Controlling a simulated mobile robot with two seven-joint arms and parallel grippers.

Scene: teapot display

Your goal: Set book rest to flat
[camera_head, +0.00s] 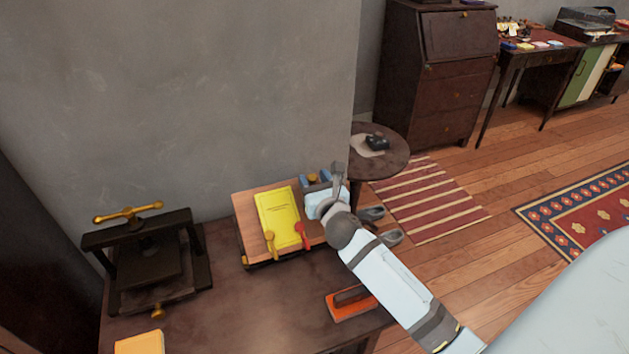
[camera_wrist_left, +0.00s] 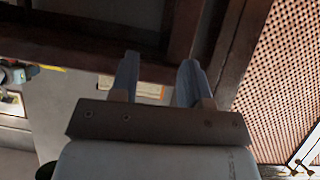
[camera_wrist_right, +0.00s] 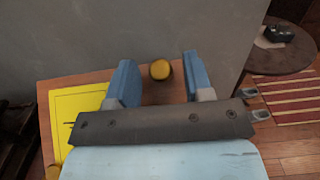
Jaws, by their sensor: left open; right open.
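The book rest (camera_head: 246,215) is a wooden board on the dark table, with a yellow book (camera_head: 277,215) lying on it. A yellow-handled clip (camera_head: 270,243) and a red clip (camera_head: 302,235) are at the book's lower edge. The board's exact tilt is hard to judge. A round brass knob (camera_wrist_right: 160,70) shows at the board's right part in the right wrist view. My right gripper (camera_wrist_right: 160,78) is open, with the knob appearing between its fingers; I cannot tell if they touch it. My left gripper (camera_wrist_left: 158,75) is open and empty, away from the book rest.
A black press (camera_head: 150,262) with a brass handle stands left on the dark table (camera_head: 250,310). An orange item (camera_head: 340,310) lies at the front right, a yellow block (camera_head: 140,343) at the front left. A grey wall (camera_head: 200,90) rises behind. A round side table (camera_head: 395,160) stands to the right.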

